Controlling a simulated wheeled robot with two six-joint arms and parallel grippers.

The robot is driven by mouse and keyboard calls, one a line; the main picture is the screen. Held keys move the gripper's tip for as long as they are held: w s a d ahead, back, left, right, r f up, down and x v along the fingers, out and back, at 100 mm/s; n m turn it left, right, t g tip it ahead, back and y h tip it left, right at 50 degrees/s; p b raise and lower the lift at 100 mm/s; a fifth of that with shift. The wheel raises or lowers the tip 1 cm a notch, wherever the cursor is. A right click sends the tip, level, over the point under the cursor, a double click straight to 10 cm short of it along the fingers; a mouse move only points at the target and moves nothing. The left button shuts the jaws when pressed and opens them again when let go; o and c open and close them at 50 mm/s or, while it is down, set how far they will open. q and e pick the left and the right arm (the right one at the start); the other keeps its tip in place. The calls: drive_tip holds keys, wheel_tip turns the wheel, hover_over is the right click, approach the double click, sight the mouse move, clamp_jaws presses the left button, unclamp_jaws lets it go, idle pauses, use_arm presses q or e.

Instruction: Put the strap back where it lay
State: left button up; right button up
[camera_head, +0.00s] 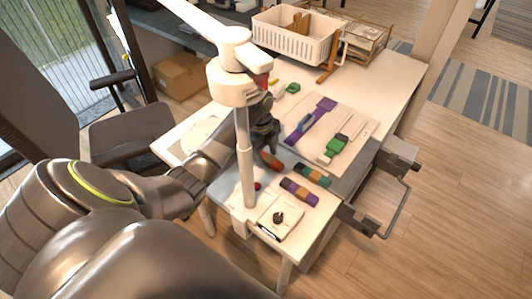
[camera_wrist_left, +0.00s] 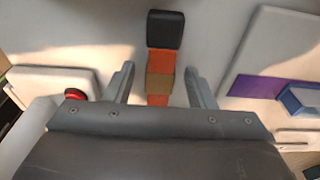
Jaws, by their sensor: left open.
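A short strap with dark, tan and orange sections lies on the pale table; it shows in the head view (camera_head: 270,160) and in the left wrist view (camera_wrist_left: 165,30). My left gripper (camera_wrist_left: 160,84) is open, with one finger on each side of the strap's orange and tan part. The strap's near end is hidden behind the gripper body. In the head view my left gripper (camera_head: 267,142) is just behind the strap, its fingers hard to make out. I cannot tell whether the fingers touch the strap. My right gripper is not in view.
A teal-and-orange strap (camera_head: 312,175) and a purple-and-tan strap (camera_head: 299,191) lie nearby. A board (camera_head: 352,112) holds a long purple strap (camera_head: 309,121) and a green clip (camera_head: 335,146). A white post (camera_head: 244,160) stands close to my left arm. A white basket (camera_head: 292,37) is behind.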

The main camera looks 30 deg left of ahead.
sight(263, 154)
use_arm(q)
drive_tip(key=r, duration=0.4)
drive_tip(key=a+r, duration=0.1)
drive_tip(key=r, duration=0.2)
drive_tip(key=shift+w+a+r, duration=0.1)
drive_tip(key=shift+a+r+p, duration=0.15)
drive_tip(key=shift+r+p, duration=0.9)
drive_tip(key=shift+r, duration=0.2)
drive_tip(key=shift+a+r+p, duration=0.15)
drive_tip(key=shift+r+p, duration=0.9)
drive_tip(key=shift+r, duration=0.2)
